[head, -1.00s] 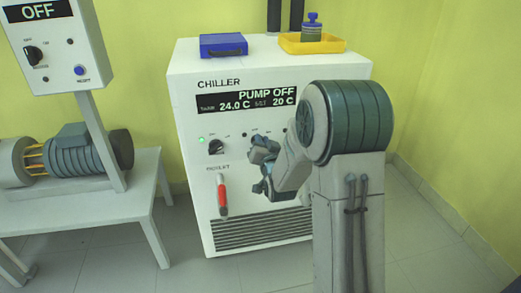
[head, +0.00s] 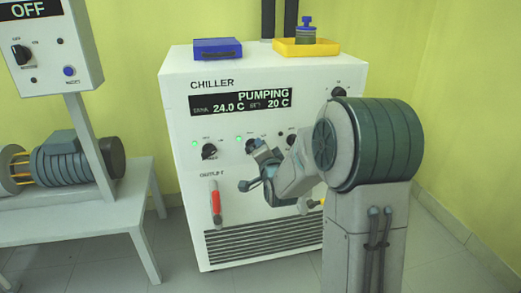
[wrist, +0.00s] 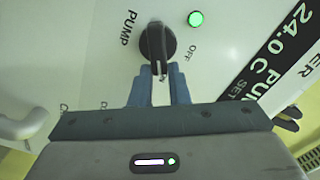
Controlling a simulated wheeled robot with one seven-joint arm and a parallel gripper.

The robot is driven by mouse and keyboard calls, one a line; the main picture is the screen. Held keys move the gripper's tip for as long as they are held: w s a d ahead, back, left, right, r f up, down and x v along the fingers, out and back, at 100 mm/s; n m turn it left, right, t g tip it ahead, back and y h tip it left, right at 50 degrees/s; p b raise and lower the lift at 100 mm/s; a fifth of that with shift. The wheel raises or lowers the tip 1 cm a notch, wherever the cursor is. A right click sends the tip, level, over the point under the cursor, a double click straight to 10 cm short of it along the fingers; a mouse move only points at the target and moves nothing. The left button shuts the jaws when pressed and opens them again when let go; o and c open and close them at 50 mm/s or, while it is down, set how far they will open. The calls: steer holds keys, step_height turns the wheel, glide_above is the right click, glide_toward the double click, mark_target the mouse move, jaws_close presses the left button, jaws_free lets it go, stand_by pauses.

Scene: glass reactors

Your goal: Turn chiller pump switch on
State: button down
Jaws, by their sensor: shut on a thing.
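The white chiller (head: 180,85) stands in front of me, and its display (head: 240,102) reads "PUMPING". The pump switch is a black knob (wrist: 156,42) on the front panel, beside the labels "PUMP" and "OFF". A green light (wrist: 196,18) is lit next to it; this light also shows in the head view (head: 238,138). My gripper (wrist: 159,84) has its two blue fingers on either side of the knob's narrow grip and is shut on it. In the head view my gripper (head: 258,150) partly hides the knob.
Another black knob (head: 209,151) with a lit green light is left of the pump switch. A red-handled outlet valve (head: 215,203) sits below it. A blue box (head: 217,49) and a yellow tray (head: 285,47) with a bottle lie on top. A motor bench (head: 70,215) stands left.

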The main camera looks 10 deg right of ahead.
stand_by(0.4)
steer(key=c, duration=1.4)
jaws_free()
steer(key=shift+d, duration=0.1)
steer(key=s+b, duration=0.5)
steer(key=s, duration=0.8)
steer(key=shift+s, duration=0.3)
